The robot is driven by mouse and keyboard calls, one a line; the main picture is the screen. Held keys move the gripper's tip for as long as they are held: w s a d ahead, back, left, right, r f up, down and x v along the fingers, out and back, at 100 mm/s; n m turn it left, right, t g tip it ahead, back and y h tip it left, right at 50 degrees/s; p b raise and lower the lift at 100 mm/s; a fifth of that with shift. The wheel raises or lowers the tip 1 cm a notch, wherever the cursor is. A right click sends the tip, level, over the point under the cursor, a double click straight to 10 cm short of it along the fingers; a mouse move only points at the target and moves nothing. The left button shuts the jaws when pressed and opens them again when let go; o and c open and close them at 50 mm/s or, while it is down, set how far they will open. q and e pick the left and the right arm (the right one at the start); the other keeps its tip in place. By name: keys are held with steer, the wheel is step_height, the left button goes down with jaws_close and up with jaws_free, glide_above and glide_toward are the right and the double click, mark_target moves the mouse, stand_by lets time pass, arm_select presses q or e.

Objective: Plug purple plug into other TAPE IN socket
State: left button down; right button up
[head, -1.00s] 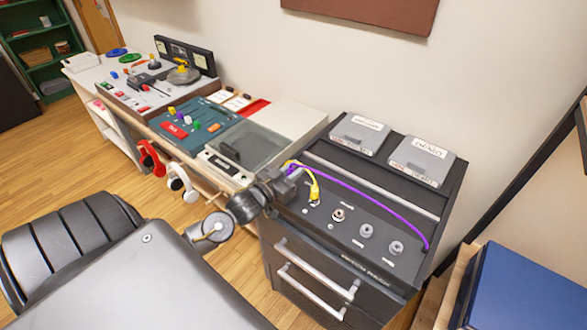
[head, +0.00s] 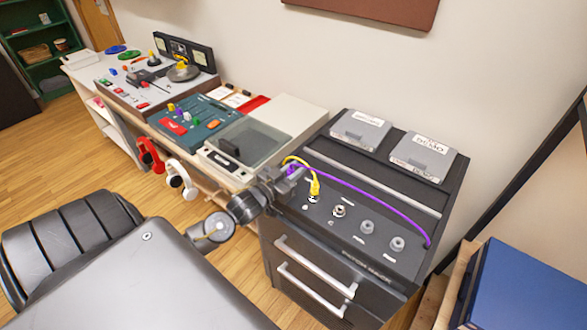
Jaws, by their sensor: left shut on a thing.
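My left gripper (head: 284,183) is at the left end of the dark patch rack's top panel (head: 400,266). It is shut on the end of the purple cable (head: 365,196); the purple plug itself is mostly hidden by the fingers. The purple cable arches over the panel to its right end. A yellow plug (head: 314,187) stands upright at the left socket of the front row, just right of the gripper. An open round socket (head: 339,211) is to its right. The panel labels are too small to read. My right gripper is not in view.
Two grey knob-like fittings (head: 367,227) continue the row to the right. Two grey labelled boxes (head: 360,131) sit at the rack's back. A mixing desk (head: 190,125) and headphones (head: 180,178) are left. A blue-topped box (head: 525,285) stands right.

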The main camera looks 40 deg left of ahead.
arm_select(q)
steer(key=c, duration=1.2)
jaws_free()
steer(key=s+b, duration=0.2)
steer(key=s, duration=0.8)
steer(key=shift+s+a, duration=0.35)
steer(key=shift+s, duration=0.05)
